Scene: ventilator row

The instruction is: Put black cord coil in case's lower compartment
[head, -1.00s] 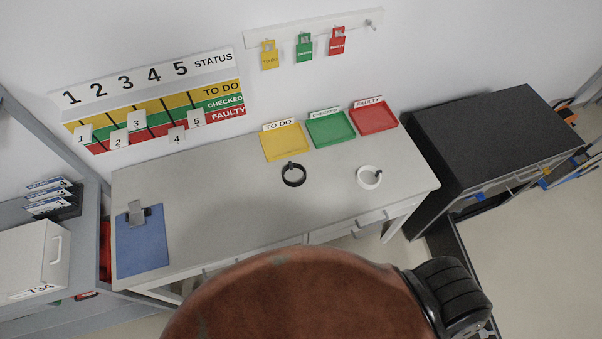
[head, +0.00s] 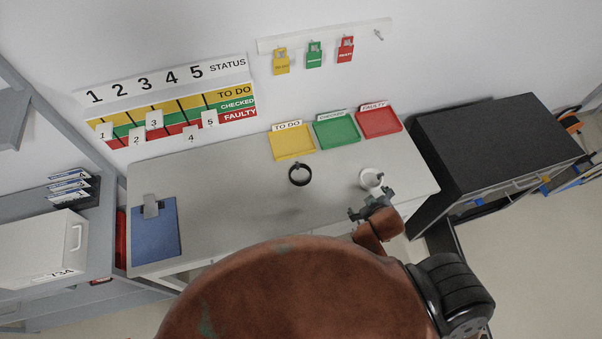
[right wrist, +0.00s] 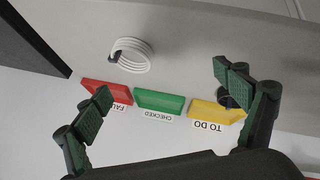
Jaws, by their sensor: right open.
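The black cord coil (head: 300,174) lies on the grey table (head: 235,185), in front of the yellow tray. In the right wrist view the black coil (right wrist: 226,101) is mostly hidden behind one finger. My right gripper (head: 371,204) is open and empty near the table's front right, to the right of the black coil and just in front of the white coil. Its spread fingers also show in the right wrist view (right wrist: 162,83). A white box with a handle (head: 35,250), marked 734, stands at the left; I cannot tell whether it is the case. My left gripper is out of view.
A white cord coil (head: 371,182) lies near the right gripper. Yellow (head: 291,145), green (head: 337,132) and red (head: 379,123) trays line the table's back. A blue clipboard (head: 155,235) lies at left. A black cabinet (head: 495,130) stands right. The table's middle is clear.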

